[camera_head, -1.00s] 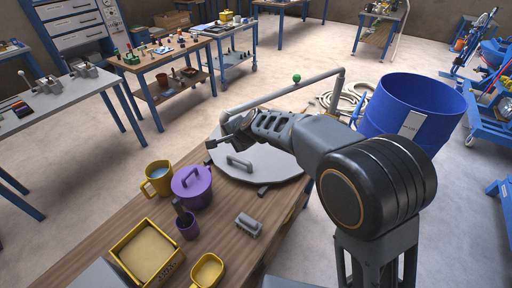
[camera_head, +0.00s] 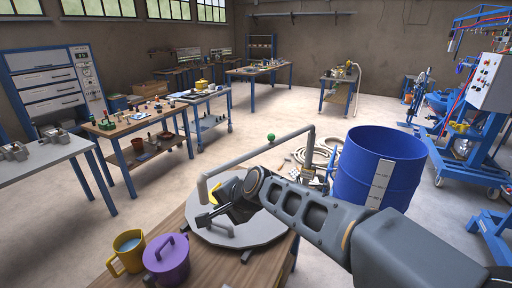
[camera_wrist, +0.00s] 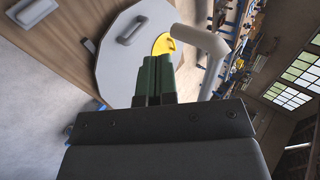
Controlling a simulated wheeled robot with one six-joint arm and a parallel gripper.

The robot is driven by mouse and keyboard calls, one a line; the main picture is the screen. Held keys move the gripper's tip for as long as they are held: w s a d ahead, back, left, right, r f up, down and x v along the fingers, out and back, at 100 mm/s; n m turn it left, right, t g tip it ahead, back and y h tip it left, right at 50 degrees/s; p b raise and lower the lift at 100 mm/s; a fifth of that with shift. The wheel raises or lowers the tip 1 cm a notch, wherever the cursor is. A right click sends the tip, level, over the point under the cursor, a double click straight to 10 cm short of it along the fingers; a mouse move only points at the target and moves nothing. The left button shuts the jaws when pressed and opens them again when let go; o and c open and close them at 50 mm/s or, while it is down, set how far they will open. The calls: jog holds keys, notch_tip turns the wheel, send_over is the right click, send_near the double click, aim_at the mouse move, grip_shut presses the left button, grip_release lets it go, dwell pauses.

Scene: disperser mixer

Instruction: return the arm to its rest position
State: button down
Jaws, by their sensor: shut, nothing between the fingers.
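My gripper (camera_head: 203,219) is over the round grey lid (camera_head: 275,233) on the wooden bench in the head view. My dark arm reaches in from the lower right and hides part of the lid. In the wrist view my gripper's green-padded fingers (camera_wrist: 153,78) are together with nothing between them. The grey lid (camera_wrist: 118,70) with its bar handle (camera_wrist: 136,29) lies beyond the fingers. I cannot tell the exact gap between fingers and lid.
A grey bent pipe (camera_head: 250,157) arches over the lid. A yellow mug (camera_head: 127,252) and purple lidded pot (camera_head: 167,260) stand at the bench's left. A blue drum (camera_head: 378,170) stands right of the bench. Open floor lies beyond, before other tables.

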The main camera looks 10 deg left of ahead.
jog(key=s+d+f+n+h, duration=0.2)
jog(key=s+d, duration=0.2)
jog(key=d, duration=0.6)
jog(key=s+d+f+n+h, duration=0.1)
jog(key=s+d+n+h, duration=0.1)
jog(key=d, duration=0.7)
jog(key=s+d+f+n+h, duration=0.1)
jog(key=s+d+h, duration=0.3)
jog(key=d, duration=0.6)
jog(key=shift+s+d+f+n, duration=0.3)
jog(key=shift+s+f+n, duration=0.1)
jog(key=shift+s+f, duration=0.4)
